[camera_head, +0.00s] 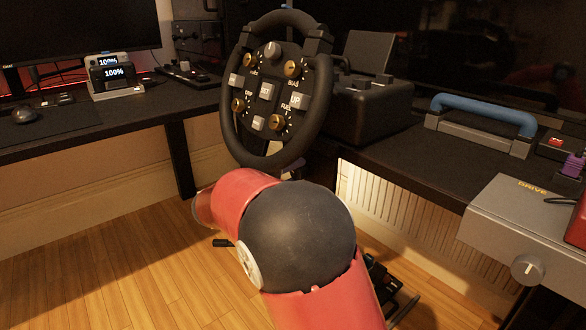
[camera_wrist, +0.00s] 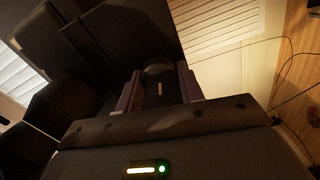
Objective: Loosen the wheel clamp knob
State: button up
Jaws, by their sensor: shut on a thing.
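The racing wheel (camera_head: 236,128) stands upright at the desk's front edge, with a dark round rim and a face of buttons and small dials. My red and black arm (camera_head: 298,235) reaches in below it. In the head view my gripper is mostly hidden behind the arm and the wheel rim. In the wrist view my gripper (camera_wrist: 160,88) has its two purplish fingers on either side of a dark, rounded knob (camera_wrist: 158,71) under the wheel's base. The fingers are shut on this knob, which bears a small pale mark. The picture is dark, so exact finger contact is hard to see.
The dark wheel base (camera_head: 372,110) sits on the desk behind the wheel. A blue-handled grey object (camera_head: 485,110) lies to the right, and a grey box marked DRIVE with a knob (camera_head: 527,268) stands front right. A white slatted panel (camera_head: 385,205) is below the desk.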

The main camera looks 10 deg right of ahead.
jog(key=shift+n+p, duration=0.65)
jog(key=shift+n, duration=0.55)
jog(key=shift+a, duration=0.1)
jog(key=o, duration=1)
jog(key=v, duration=0.7)
jog(key=shift+s+a, duration=0.2)
jog(key=shift+a, duration=0.1)
